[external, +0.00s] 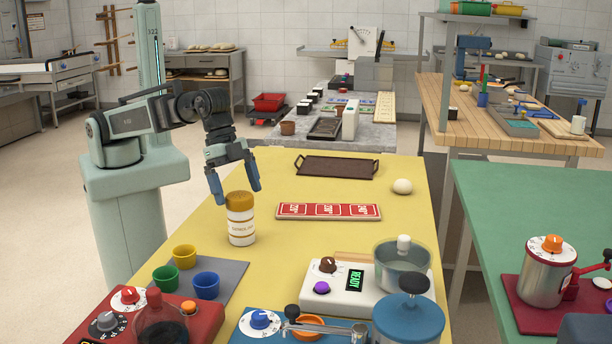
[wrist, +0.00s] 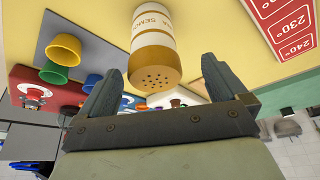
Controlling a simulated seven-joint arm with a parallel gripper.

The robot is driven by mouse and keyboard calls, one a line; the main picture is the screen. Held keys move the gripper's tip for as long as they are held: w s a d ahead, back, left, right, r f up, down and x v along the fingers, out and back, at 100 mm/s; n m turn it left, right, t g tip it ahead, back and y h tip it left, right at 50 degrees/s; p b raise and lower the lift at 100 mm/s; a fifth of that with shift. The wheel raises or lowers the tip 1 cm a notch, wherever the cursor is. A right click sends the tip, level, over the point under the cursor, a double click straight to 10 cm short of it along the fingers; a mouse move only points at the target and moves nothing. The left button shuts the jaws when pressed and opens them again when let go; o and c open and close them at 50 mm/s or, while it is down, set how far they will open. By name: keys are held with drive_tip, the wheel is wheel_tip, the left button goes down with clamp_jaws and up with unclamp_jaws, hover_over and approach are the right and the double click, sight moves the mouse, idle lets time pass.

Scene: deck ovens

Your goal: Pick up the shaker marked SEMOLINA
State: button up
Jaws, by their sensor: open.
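The shaker marked SEMOLINA (external: 240,222) stands upright on the yellow table (external: 290,245). It has a white body with a label and a brown-gold perforated cap. In the wrist view the shaker (wrist: 154,45) shows the start of its lettering, with its holed cap towards me, between my fingers in the picture. My gripper (external: 235,194) is open, with its blue fingers close to the shaker's cap in the external view. In the wrist view its two fingers (wrist: 157,92) are spread wide and hold nothing. I cannot tell whether either finger touches the shaker.
Yellow, green and blue cups (external: 206,285) sit on a grey mat left of the shaker. A red strip sign (external: 328,219) lies to its right. A dark tray (external: 336,167) and a dough ball (external: 402,187) lie behind. A white device (external: 325,293) stands in front. Table around the shaker is clear.

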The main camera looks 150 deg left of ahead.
sight(241, 209)
drive_tip(key=shift+w+f, duration=0.1)
drive_tip(key=shift+f, duration=0.05)
drive_tip(key=shift+d+x, duration=0.15)
drive_tip(key=shift+x, duration=0.8)
drive_tip(key=shift+d+x, duration=0.2)
drive_tip(key=shift+x, duration=0.75)
drive_tip(key=shift+w+f, duration=0.35)
drive_tip(key=shift+f, duration=0.15)
drive_tip(key=c, duration=1.2)
